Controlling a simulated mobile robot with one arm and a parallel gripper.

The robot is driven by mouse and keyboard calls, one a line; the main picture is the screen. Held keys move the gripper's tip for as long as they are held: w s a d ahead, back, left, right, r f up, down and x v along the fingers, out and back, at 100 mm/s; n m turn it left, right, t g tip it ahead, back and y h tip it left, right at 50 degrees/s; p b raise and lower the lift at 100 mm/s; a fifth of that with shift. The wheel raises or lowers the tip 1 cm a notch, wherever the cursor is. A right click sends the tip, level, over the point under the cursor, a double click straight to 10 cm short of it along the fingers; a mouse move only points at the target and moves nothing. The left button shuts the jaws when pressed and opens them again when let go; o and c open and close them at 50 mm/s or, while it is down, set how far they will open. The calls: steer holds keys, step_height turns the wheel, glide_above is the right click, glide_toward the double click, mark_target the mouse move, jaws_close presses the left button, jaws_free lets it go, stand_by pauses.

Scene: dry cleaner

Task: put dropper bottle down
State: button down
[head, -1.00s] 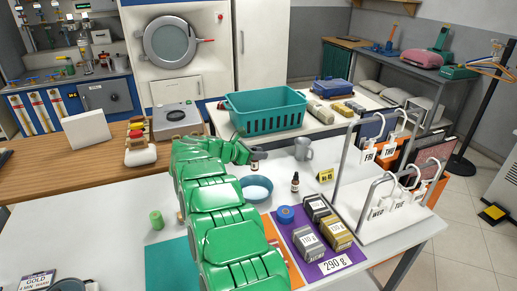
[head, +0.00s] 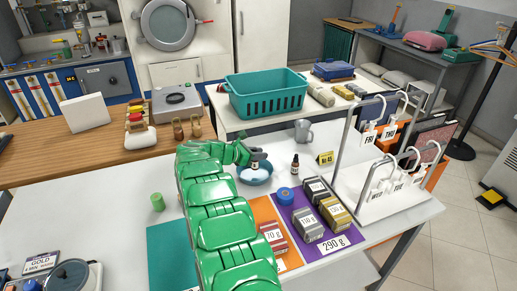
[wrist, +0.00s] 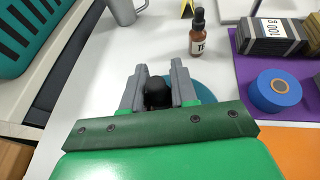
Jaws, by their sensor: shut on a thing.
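My gripper (wrist: 157,92) is shut on a dropper bottle. The bottle's black cap (wrist: 156,94) shows between the fingers in the wrist view; its body is hidden there. In the head view the held bottle (head: 255,162) shows small and dark with a pale label, beside my gripper (head: 244,154). It overlaps the blue bowl (head: 257,180) in the picture; whether it touches the bowl I cannot tell. A second dropper bottle (head: 295,164), brown with a black top, stands upright on the white table to the right; it also shows in the wrist view (wrist: 199,36).
A grey mug (head: 302,131) stands behind the second bottle. A blue tape roll (head: 286,194) and several weight blocks are on the purple mat (head: 337,243). A yellow tag (head: 325,158) and white rack (head: 385,200) are further right. Bare tabletop lies around the green cylinder (head: 157,202).

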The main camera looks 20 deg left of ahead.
steer(key=shift+f, duration=1.15)
steer(key=c, duration=0.8)
jaws_free()
steer(key=shift+r, duration=0.1)
steer(key=shift+r, duration=3.45)
